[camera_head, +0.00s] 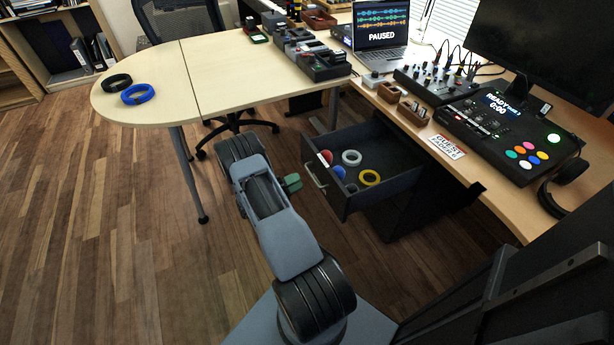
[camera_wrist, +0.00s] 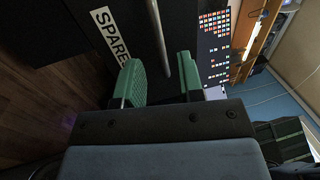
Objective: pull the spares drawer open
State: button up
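The spares drawer (camera_head: 375,190) stands pulled out under the desk in the head view, its inside showing. Its metal bar handle (camera_head: 314,176) is on the front face. In the wrist view, the drawer front carries a white SPARES label (camera_wrist: 109,33), and the handle (camera_wrist: 159,40) shows as a slim bar ahead of the gap between my fingers. My gripper (camera_head: 291,183) is just left of the handle, with a small gap seen between them. In the wrist view, my green fingers (camera_wrist: 158,66) are apart with nothing held between them.
The drawer holds a white ring (camera_head: 351,158), a yellow ring (camera_head: 369,178) and small red and blue items. The desk (camera_head: 480,190) lies right.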

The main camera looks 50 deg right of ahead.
jog(key=v, duration=0.7)
jog(key=shift+a, duration=0.25)
jog(key=shift+w, duration=0.1)
jog(key=s+a+f+m+g+y, duration=0.1)
jog(key=s+a+f+m+y, duration=0.15)
jog(key=s+m+y, duration=0.45)
jog(key=a+r+m+y+p, duration=0.5)
jog(key=a+r+m, duration=0.2)
jog(key=r+m, duration=0.45)
jog(key=s+a+r+m+t+y+p, duration=0.1)
jog(key=a+r+m+t+p, duration=0.3)
jog(key=r, duration=0.9)
jog(key=s+a+r+m+t+y+p, duration=0.1)
jog(key=a+r+m+t+y+p, duration=0.2)
jog(key=r+p, duration=0.4)
jog(key=s+a+r+m+t+y+p, duration=0.1)
jog(key=a+r+m+t+p, duration=0.4)
jog(key=r, duration=1.3)
jog(key=shift+a+r+t+y+p, duration=0.35)
jog(key=shift+a+t+y+p, duration=0.25)
jog(key=shift+a, duration=0.5)
